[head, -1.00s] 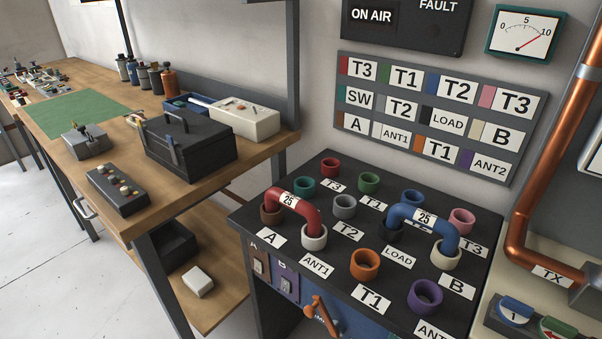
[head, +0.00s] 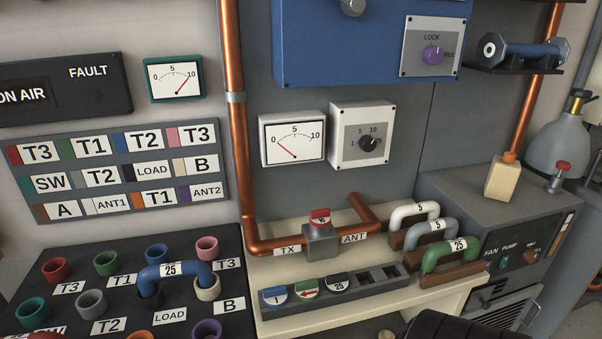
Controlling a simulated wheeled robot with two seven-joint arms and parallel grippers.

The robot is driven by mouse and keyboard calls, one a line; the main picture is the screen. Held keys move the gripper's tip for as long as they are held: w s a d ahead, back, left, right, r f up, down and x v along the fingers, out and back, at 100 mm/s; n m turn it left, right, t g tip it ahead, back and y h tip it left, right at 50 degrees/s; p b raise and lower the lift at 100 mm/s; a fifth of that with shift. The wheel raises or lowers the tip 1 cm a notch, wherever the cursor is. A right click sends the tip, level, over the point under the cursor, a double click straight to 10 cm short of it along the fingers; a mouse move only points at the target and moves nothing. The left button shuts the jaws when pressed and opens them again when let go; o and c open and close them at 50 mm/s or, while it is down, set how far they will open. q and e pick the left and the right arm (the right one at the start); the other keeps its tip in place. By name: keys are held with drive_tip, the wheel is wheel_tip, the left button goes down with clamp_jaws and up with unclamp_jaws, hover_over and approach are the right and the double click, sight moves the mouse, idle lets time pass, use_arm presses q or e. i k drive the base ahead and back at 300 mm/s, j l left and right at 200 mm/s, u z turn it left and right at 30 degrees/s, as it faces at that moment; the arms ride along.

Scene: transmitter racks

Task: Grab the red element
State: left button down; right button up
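The black panel (head: 195,318) shows at the lower left, cut off by the frame. A blue U-shaped link (head: 176,270) marked 25 bridges a dark socket and a cream socket there. An empty red socket (head: 56,269) is at the panel's far left. Neither of my grippers is clearly in view; a dark rounded shape cuts into the bottom edge.
White (head: 414,211), grey (head: 431,230) and green (head: 444,253) links sit on brown holders at the right. A copper pipe (head: 238,150) and a valve with a red top (head: 320,217) stand behind.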

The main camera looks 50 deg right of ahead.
sight(320, 217)
drive_tip(key=z, duration=1.75)
